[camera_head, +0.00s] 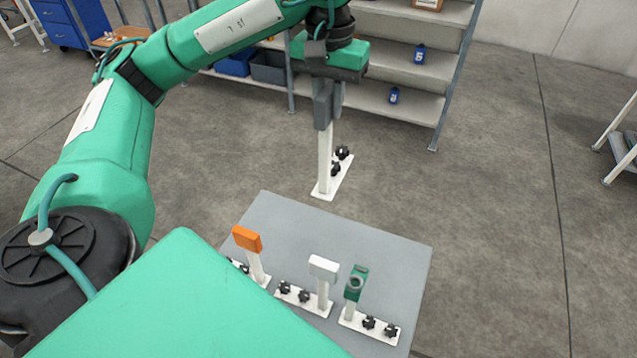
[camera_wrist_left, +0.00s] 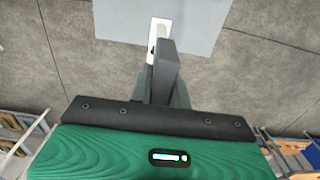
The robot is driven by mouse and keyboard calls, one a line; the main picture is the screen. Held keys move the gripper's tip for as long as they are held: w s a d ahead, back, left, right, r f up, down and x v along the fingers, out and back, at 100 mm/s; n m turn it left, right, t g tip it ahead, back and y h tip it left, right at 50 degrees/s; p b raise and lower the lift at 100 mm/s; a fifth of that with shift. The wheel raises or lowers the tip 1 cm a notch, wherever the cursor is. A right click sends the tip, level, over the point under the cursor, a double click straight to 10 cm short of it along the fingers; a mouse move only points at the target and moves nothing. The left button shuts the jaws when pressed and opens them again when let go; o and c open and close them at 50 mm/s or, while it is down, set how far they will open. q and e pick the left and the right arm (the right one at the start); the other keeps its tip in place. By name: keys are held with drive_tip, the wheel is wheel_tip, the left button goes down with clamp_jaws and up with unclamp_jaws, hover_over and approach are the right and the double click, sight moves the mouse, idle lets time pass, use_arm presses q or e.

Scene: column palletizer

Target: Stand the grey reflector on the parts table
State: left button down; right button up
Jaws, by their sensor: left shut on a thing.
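My left gripper (camera_head: 329,95) is shut on the grey reflector (camera_head: 324,150) and points down. The reflector hangs upright: a grey head between the fingers, a white post, and a white foot plate with black knobs. In the head view its foot shows just past the far edge of the parts table (camera_head: 285,212), apparently raised. In the left wrist view, the gripper (camera_wrist_left: 165,78) hides much of the reflector; its white foot (camera_wrist_left: 158,27) shows against the table (camera_wrist_left: 205,22). My right gripper is not in view.
An orange-headed part (camera_head: 247,239), a white-headed part (camera_head: 323,268) and a green-headed part (camera_head: 355,283) stand along the near side of the table. Its far part is bare. A shelf rack (camera_head: 400,70) with blue items stands behind.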

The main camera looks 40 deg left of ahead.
sight(327, 144)
use_arm(q)
drive_tip(key=shift+s+f, duration=0.15)
drive_tip(key=shift+f, duration=0.15)
drive_tip(key=shift+f+b, duration=0.65)
drive_tip(key=shift+b, duration=0.25)
wheel_tip(327, 144, down, 6)
drive_tip(key=b, duration=0.6)
drive_tip(key=shift+f, duration=0.15)
drive_tip(key=shift+f+b, duration=0.5)
drive_tip(key=shift+f, duration=0.1)
wheel_tip(327, 144, down, 20)
drive_tip(key=p, duration=0.1)
drive_tip(key=shift+p, duration=0.3)
drive_tip(key=c, duration=1.3)
unclamp_jaws()
drive_tip(key=shift+r, duration=0.1)
